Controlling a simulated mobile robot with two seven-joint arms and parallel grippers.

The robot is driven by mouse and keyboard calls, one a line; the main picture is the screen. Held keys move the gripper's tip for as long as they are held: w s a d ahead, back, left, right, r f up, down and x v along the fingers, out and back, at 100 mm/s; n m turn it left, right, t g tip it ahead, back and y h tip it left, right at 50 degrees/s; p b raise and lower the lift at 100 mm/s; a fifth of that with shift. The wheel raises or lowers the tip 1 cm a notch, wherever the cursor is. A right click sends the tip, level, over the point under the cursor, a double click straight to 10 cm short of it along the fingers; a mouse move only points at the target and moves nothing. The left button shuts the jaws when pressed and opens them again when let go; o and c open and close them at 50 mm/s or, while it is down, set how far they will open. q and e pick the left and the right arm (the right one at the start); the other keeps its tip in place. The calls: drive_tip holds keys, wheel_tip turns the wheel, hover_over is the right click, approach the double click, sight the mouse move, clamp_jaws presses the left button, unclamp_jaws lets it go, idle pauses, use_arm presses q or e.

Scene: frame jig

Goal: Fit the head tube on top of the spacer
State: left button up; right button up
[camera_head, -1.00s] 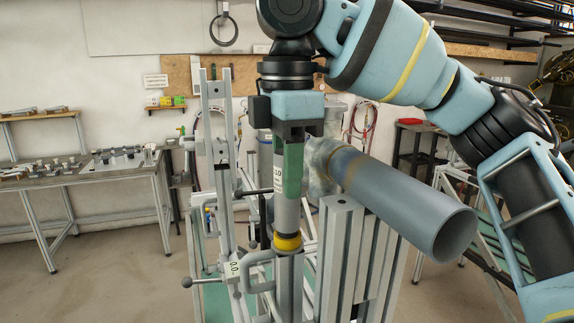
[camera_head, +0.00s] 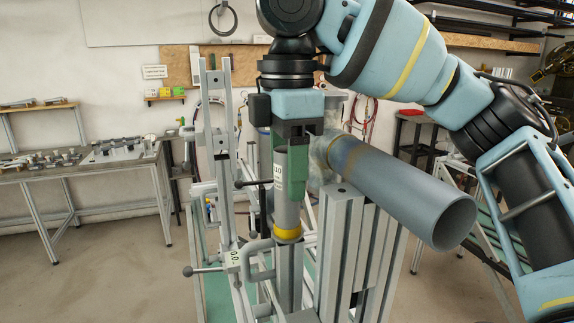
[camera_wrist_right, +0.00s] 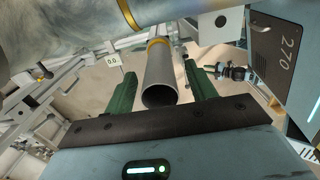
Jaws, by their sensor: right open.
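The head tube (camera_head: 287,185), a grey tube with a white label, stands upright in the jig. Its lower end meets the yellow spacer (camera_head: 287,232); no gap shows there. In the wrist view the head tube (camera_wrist_right: 160,77) shows its open near end, with the yellow spacer (camera_wrist_right: 158,42) at its far end. My right gripper (camera_head: 290,172) points down over the tube's top. In the wrist view its green fingers (camera_wrist_right: 162,88) are open on both sides of the tube, with clear gaps. My left gripper is out of view.
A large blue-grey tube (camera_head: 400,185) lies beside the head tube on the jig's aluminium posts (camera_head: 340,250). Upright jig rails (camera_head: 212,150) and a black-knobbed lever (camera_head: 205,270) stand left. A workbench (camera_head: 80,170) with small parts is behind; floor is clear at left.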

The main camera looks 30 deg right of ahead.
wheel_tip(320, 180, up, 8)
idle(0.7)
drive_tip(key=shift+f, duration=0.15)
idle(0.5)
